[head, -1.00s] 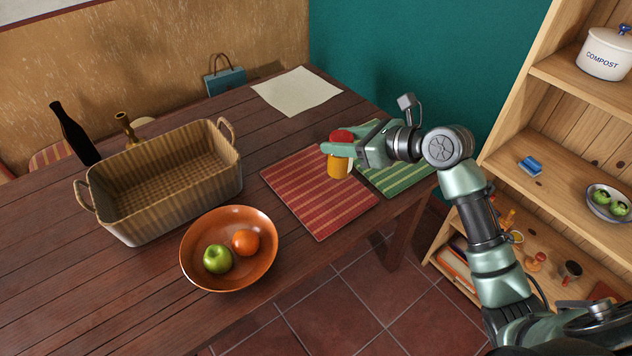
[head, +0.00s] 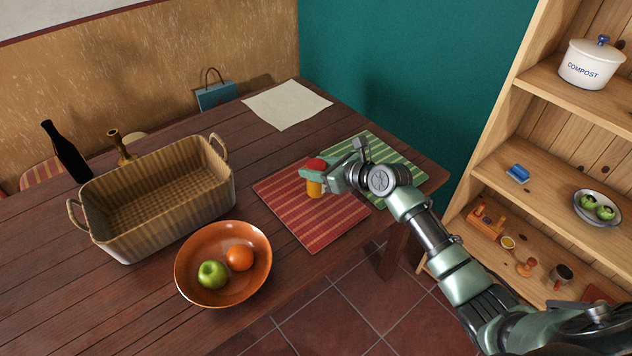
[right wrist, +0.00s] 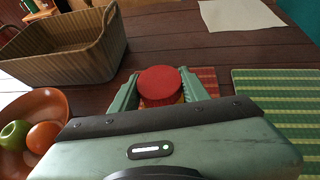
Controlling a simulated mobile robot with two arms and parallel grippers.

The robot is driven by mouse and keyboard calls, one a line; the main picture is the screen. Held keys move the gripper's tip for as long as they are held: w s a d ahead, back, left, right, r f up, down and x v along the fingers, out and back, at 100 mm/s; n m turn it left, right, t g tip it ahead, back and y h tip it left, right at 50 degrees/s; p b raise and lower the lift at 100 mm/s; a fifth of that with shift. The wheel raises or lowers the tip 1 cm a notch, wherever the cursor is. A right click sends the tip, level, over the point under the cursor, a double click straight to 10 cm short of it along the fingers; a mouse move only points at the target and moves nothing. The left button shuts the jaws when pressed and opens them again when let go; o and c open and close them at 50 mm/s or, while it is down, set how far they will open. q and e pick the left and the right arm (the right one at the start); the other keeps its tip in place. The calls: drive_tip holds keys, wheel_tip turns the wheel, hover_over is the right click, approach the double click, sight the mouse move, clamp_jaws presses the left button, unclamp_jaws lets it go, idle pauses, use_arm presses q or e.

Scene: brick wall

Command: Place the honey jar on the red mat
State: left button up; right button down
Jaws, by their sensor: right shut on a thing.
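The honey jar (head: 315,188) is amber with a red lid and stands upright over the red striped mat (head: 318,222). My right gripper (head: 313,174) is shut on the jar, with a finger on each side. In the right wrist view the jar's red lid (right wrist: 161,85) shows between the two fingers, with the red mat behind it. The jar's base looks at or just above the mat; I cannot tell whether it touches. My left gripper is not in view.
A green striped mat (head: 402,177) lies right of the red mat. A wicker basket (head: 150,222), an orange bowl (head: 262,278) with an apple and an orange, and a cream sheet (head: 285,104) are on the table. A wooden shelf (head: 520,110) stands at the right.

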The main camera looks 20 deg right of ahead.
drive_tip(key=shift+w+f+b, duration=0.1)
drive_tip(key=shift+f+b, duration=0.35)
drive_tip(key=shift+f, duration=1.95)
drive_tip(key=shift+f, duration=0.2)
drive_tip(key=c, duration=0.7)
unclamp_jaws()
drive_tip(key=shift+s+d+r, duration=0.1)
drive_tip(key=shift+s+r, duration=0.1)
drive_tip(key=shift+s, duration=0.05)
drive_tip(key=p+v, duration=0.1)
drive_tip(key=v, duration=1)
drive_tip(key=shift+s+d+r, duration=0.1)
drive_tip(key=shift+s+r, duration=0.05)
drive_tip(key=shift+s, duration=0.1)
